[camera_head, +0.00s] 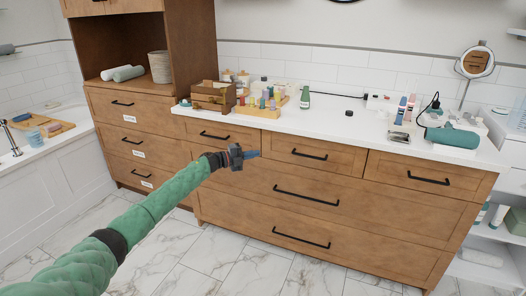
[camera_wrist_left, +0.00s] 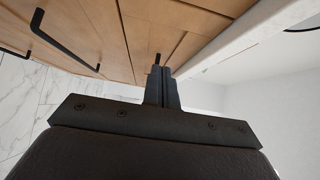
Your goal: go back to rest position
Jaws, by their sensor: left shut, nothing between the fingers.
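My left arm, in a green sleeve, reaches in from the lower left of the head view. Its left gripper (camera_head: 250,155) is in front of the wooden vanity (camera_head: 270,180), near the upper drawers. In the left wrist view the fingers of the left gripper (camera_wrist_left: 160,75) are closed together with nothing between them. Drawer fronts and black handles show beyond them. I cannot tell whether the fingertips touch the vanity. All the drawers in view look shut. My right gripper is in neither view.
A bathtub (camera_head: 50,150) stands at left and open shelves at right. The marble floor (camera_head: 240,262) in front is clear.

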